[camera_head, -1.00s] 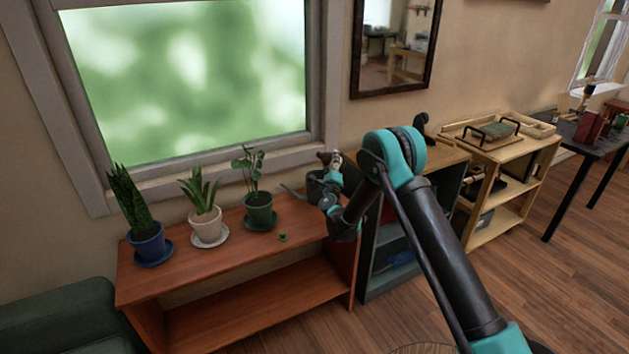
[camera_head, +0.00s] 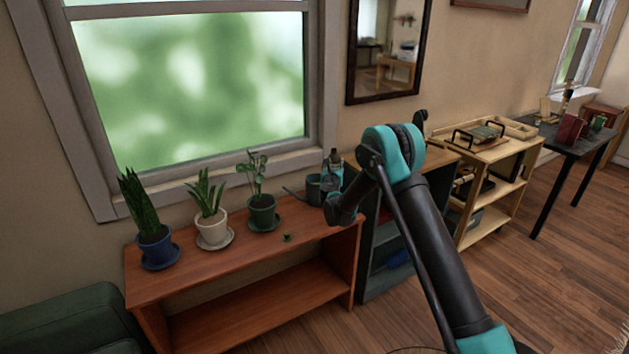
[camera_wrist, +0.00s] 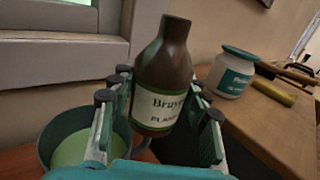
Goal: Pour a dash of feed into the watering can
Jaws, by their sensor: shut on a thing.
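My gripper (camera_wrist: 160,112) is shut on a brown bottle (camera_wrist: 165,65) with a cream label, held between its fingers. The bottle stands nearly upright in the wrist view, and its label is partly hidden by the fingers. The dark watering can (camera_wrist: 47,150) is at the lower left of the wrist view, beside the gripper, with pale green showing inside. In the head view the watering can (camera_head: 314,187) stands at the right end of the reddish shelf top, its spout pointing left. My gripper (camera_head: 332,182) is close to its right side there, partly hiding it.
Potted plants in blue (camera_head: 155,247), cream (camera_head: 212,230) and green (camera_head: 262,212) pots stand left on the shelf (camera_head: 190,276). A small green item (camera_head: 286,238) lies near its front. A white jar (camera_wrist: 232,72) and yellow cylinder (camera_wrist: 272,92) rest on the wooden top at right.

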